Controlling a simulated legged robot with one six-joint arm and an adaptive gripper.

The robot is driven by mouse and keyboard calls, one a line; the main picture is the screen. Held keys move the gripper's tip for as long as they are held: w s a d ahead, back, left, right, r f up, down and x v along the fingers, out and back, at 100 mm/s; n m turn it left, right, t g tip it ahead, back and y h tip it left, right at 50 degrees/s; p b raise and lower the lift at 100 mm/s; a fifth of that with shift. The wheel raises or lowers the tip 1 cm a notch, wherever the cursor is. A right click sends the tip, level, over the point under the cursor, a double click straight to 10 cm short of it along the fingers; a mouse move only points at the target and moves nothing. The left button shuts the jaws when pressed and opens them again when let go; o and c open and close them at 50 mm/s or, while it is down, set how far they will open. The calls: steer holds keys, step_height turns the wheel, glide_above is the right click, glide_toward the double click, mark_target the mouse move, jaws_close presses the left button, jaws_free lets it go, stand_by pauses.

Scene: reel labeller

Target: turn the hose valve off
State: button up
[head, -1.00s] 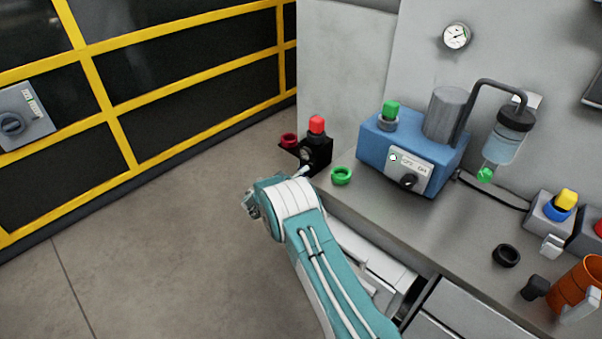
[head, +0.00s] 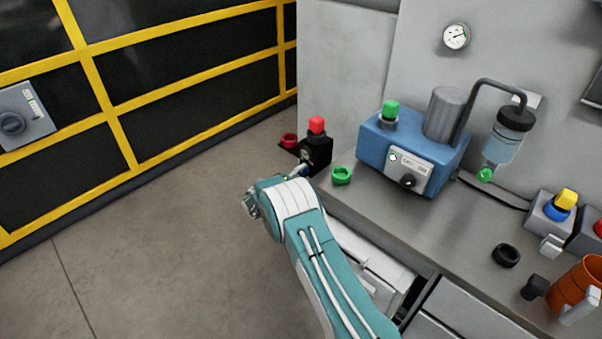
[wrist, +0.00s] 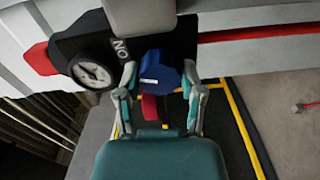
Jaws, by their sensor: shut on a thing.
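The valve is a black block (head: 317,152) with a red cap (head: 316,124) on top, at the far left corner of the bench. In the wrist view the block (wrist: 178,38) carries a blue knob (wrist: 158,72) with a white mark, next to an "ON" label (wrist: 121,48) that appears upside down. My gripper (wrist: 160,86) is shut on the blue knob, one finger on each side. In the head view my gripper (head: 299,172) is at the block's front, and my wrist hides most of it.
A round gauge (wrist: 92,73) sits beside the knob, and a dark red part (wrist: 150,107) shows below it.

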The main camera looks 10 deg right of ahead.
steer(key=n, duration=0.6)
steer(key=shift+f+n, duration=0.25)
steer(key=shift+n, duration=0.05)
steer(key=n, duration=0.5)
steer(key=shift+n, duration=0.4)
steer(key=o, duration=1.1)
steer(key=shift+o, duration=0.3)
steer(key=shift+r, duration=0.1)
